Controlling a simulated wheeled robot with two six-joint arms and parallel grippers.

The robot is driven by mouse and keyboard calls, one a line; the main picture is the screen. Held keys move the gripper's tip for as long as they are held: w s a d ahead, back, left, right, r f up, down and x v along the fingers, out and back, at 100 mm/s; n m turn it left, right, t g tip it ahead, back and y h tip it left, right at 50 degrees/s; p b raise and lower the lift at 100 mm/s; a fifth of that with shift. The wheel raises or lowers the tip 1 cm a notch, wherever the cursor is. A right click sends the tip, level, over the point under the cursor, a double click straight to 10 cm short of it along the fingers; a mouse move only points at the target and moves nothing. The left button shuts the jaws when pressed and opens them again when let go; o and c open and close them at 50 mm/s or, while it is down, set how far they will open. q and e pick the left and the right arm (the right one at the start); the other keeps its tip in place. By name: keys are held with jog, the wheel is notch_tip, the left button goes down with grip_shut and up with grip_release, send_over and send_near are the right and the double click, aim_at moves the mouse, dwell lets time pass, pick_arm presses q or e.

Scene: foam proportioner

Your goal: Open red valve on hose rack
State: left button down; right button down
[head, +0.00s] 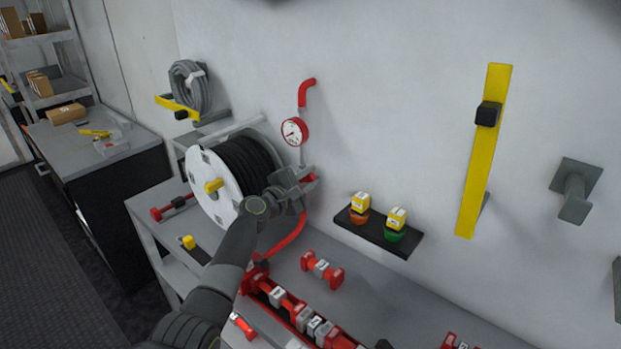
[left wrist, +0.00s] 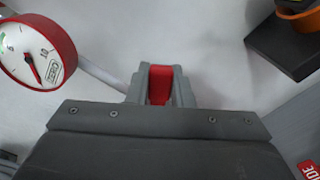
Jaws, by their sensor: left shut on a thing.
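The red valve handle (head: 311,178) is on the pipe below a round red-rimmed gauge (head: 294,131), beside the hose reel (head: 222,178). My left gripper (head: 300,181) reaches over the bench to it and covers most of the valve. In the left wrist view, a red piece of the handle (left wrist: 160,84) sits between the two grey fingers of my left gripper (left wrist: 161,88), which are shut on it. The gauge (left wrist: 38,50) shows at the upper left there. The valve body is hidden behind the gripper. My right gripper is not in view.
A red hose (head: 287,238) hangs below the valve onto the grey bench (head: 385,318). Red fittings (head: 322,269) and a red tray of couplings (head: 290,313) lie there. A black shelf (head: 402,241) with two yellow-topped items is to the right.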

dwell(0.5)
pick_arm(q)
jog(key=c, duration=1.3)
grip_release()
jog(key=shift+s+a, duration=0.3)
jog(key=v, duration=1.6)
jog(key=shift+s+a, duration=0.2)
jog(key=shift+s, duration=0.1)
